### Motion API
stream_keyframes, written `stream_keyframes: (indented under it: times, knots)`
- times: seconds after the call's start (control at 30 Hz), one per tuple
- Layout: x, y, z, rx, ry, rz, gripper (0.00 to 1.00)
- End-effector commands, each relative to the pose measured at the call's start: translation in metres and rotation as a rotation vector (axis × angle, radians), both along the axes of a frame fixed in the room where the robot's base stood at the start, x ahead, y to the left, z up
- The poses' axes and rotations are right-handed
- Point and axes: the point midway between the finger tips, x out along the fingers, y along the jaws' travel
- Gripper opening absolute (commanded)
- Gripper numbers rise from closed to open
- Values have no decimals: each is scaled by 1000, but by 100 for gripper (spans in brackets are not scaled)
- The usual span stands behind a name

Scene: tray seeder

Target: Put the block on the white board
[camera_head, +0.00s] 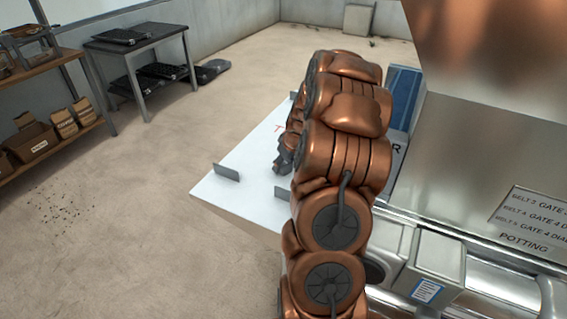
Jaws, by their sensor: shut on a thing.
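The white board (235,200) is a flat pale sheet in the middle of the view, its left corner jutting out over the floor. My copper arm covers much of its right side. My dark gripper (281,163) shows only in part at the left of my arm, low over the board. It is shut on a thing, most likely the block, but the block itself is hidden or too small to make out. I cannot tell whether the held thing touches the board.
Small grey upright plates (227,172) stand on the board. A metal machine with a "POTTING" label (523,243) is at the right, with a blue panel (404,97) behind my arm. A shelf with boxes (30,138) and a table with black trays (140,45) stand at the left. Floor between is open.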

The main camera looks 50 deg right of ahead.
Motion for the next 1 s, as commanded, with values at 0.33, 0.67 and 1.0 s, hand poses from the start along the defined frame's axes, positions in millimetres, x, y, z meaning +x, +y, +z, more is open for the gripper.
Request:
stream_keyframes:
  times: [0.33, 0.67, 1.0]
  knots:
    - [0, 0, -6, 0, -1, 0, 7]
    - [0, 0, -7, 0, -1, 0, 69]
    - [0, 0, -6, 0, -1, 0, 71]
